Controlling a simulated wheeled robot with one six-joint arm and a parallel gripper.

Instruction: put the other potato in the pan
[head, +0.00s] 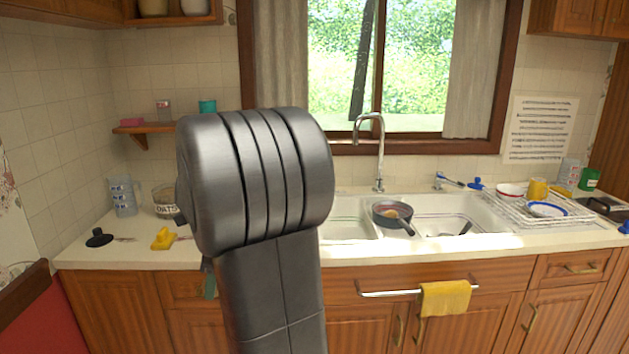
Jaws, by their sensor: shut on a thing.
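A dark frying pan (381,223) rests at the double sink, around the divider between the basins, its handle pointing toward the front right. A small tan-brown thing (391,213) lies in it, probably a potato; it is too small to be sure. I see no other potato. My arm's large grey link fills the middle left of the head view.
The white sink (345,228) has a tall faucet (380,150). A dish rack (515,212) with dishes stands right. On the left counter are a measuring jug (123,196), a black object (99,238) and a yellow object (163,239). A yellow towel (447,298) hangs in front.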

